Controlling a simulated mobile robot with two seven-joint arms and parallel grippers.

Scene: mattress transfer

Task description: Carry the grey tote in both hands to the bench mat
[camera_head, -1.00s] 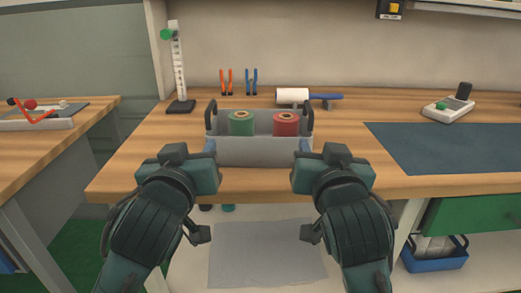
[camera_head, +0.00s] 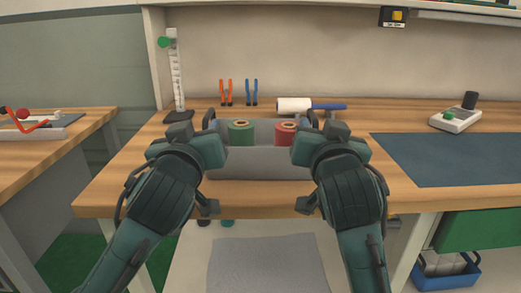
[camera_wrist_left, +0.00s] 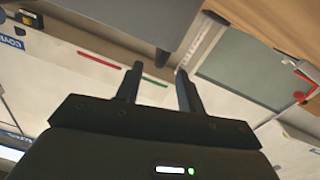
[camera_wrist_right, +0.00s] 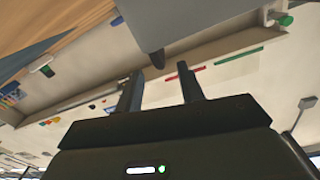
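The grey tote (camera_head: 257,164) stands upright on the wooden bench, with a green spool (camera_head: 241,134) and a red spool (camera_head: 286,134) in it. My left gripper (camera_head: 210,142) is at the tote's left end and my right gripper (camera_head: 318,140) is at its right end. Both hide parts of the ends and handles. In the left wrist view my fingers (camera_wrist_left: 160,78) are apart, with a dark handle (camera_wrist_left: 162,58) near the gap. In the right wrist view my fingers (camera_wrist_right: 158,78) are also apart, close to the other handle (camera_wrist_right: 157,59). The blue-grey bench mat (camera_head: 450,158) lies bare at the right.
Behind the tote are a white roll with a blue handle (camera_head: 296,105), orange pliers (camera_head: 226,92) and blue pliers (camera_head: 252,92). A stand with a scale (camera_head: 178,75) is at the back left. A small device (camera_head: 455,119) stands behind the mat.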

